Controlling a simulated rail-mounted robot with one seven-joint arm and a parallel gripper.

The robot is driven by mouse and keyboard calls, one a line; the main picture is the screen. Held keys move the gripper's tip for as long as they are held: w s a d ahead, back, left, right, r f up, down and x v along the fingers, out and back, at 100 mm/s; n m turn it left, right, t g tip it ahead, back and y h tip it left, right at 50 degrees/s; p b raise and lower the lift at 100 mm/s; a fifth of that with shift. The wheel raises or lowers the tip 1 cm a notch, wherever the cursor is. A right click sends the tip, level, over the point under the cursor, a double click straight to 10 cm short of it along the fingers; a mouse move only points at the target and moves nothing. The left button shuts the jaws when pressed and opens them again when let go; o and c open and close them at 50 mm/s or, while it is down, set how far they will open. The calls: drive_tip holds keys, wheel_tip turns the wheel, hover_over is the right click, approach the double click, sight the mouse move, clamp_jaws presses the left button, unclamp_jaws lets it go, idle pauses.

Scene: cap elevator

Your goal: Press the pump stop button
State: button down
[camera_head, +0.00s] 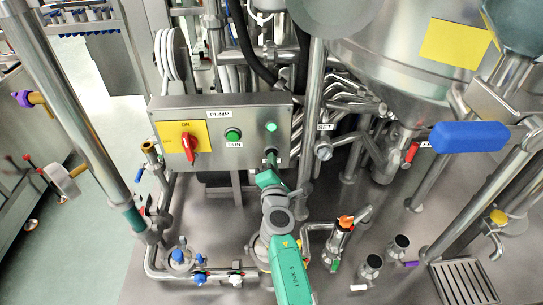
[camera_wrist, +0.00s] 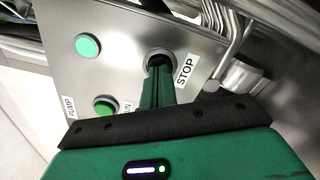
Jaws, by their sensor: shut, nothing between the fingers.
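The grey pump control panel (camera_head: 215,106) stands left of centre in the head view. My gripper (camera_head: 271,160) is shut and empty, with its fingertips at the panel's lower right. In the wrist view my gripper (camera_wrist: 159,72) points at the dark round stop button (camera_wrist: 158,54), beside the white STOP label (camera_wrist: 187,68). The fingertips cover most of the button. They look to be at or very near it; I cannot tell whether they touch or press it.
The green RUN button (camera_head: 232,135) and a green lamp (camera_head: 271,126) are close by on the panel. A red rotary switch (camera_head: 188,147) on a yellow plate is at its left. A steel pipe (camera_head: 313,110) rises just right of the panel.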

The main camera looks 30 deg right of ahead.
drive_tip(key=shift+w, duration=0.15)
drive_tip(key=p+v, duration=0.3)
drive_tip(key=v, duration=0.2)
idle(0.7)
idle(0.6)
